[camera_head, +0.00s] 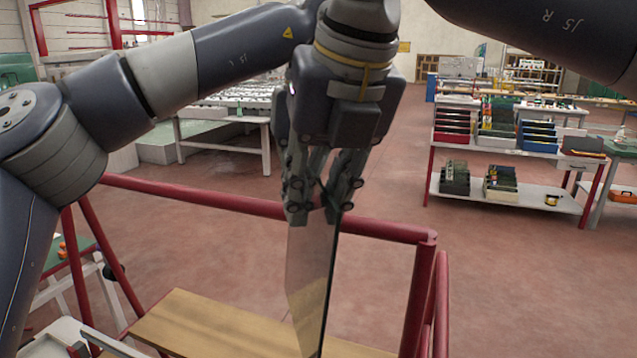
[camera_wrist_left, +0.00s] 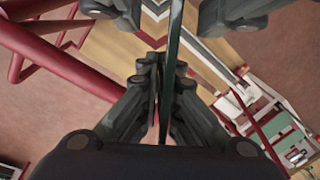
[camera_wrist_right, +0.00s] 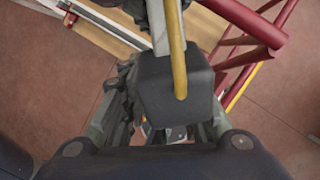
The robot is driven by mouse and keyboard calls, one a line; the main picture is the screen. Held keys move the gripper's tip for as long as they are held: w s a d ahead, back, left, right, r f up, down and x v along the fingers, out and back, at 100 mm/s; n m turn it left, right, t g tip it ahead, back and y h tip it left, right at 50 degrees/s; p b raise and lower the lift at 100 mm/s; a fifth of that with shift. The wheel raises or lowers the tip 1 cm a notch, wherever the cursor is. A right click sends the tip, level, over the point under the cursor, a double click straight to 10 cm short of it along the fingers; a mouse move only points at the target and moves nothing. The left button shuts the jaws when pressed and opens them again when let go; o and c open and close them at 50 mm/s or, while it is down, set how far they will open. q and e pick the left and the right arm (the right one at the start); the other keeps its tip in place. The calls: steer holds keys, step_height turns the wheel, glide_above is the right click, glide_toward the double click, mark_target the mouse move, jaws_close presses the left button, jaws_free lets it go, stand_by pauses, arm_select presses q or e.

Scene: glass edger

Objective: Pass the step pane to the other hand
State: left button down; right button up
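The step pane (camera_head: 312,275) is a thin greyish glass sheet hanging upright, seen at a slant below the grippers in the head view. In the left wrist view it is a dark green edge (camera_wrist_left: 174,40) running between the fingers. My left gripper (camera_wrist_left: 163,75) is shut on the pane. My right gripper (camera_head: 323,205) is at the pane's upper part in the head view and largely covers the left one. Its spread fingers stand on either side of the pane at the top of the left wrist view. In the right wrist view a dark block with a yellow stripe hides most of its fingers.
A red rail (camera_head: 385,230) runs around the front, with a wooden board (camera_head: 200,325) below the pane. A shelf table (camera_head: 530,200) with coloured bins stands at the right. A long table (camera_head: 220,140) is behind the arms. The red floor between is clear.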

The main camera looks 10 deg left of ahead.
arm_select(q)
steer(key=shift+r, duration=0.1)
arm_select(e)
steer(key=shift+c, duration=0.6)
jaws_close()
arm_select(q)
steer(key=c, duration=1.7)
jaws_free()
arm_select(e)
steer(key=shift+r, duration=0.1)
arm_select(q)
steer(key=shift+r, duration=0.1)
